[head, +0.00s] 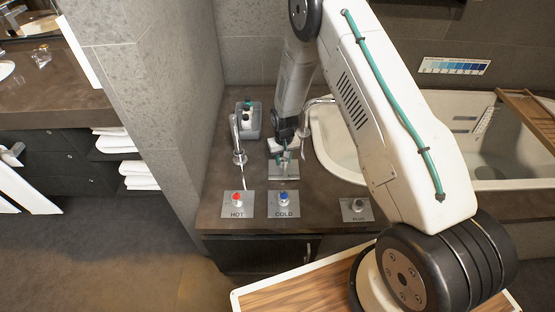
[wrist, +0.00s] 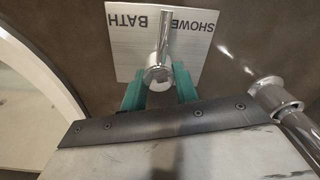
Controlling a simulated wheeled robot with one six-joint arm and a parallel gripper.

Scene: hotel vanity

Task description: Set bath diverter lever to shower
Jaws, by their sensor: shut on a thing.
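The bath diverter is a chrome lever (wrist: 160,62) on a silver plate (wrist: 122,60) marked BATH and SHOWER, upside down in the wrist view. Its thin handle points to the top of that view, between the two words, and covers the end of SHOWER. My gripper (wrist: 160,88) has its teal fingers on either side of the lever's thick rounded end, shut on it. In the head view my gripper (head: 284,157) is over the plate (head: 284,174) on the brown counter; the lever is largely hidden there.
Red HOT (head: 237,199) and blue COLD (head: 284,199) knobs sit in front of the diverter, with a PLUG control (head: 357,205) to the right. The bathtub (head: 334,150) lies right.

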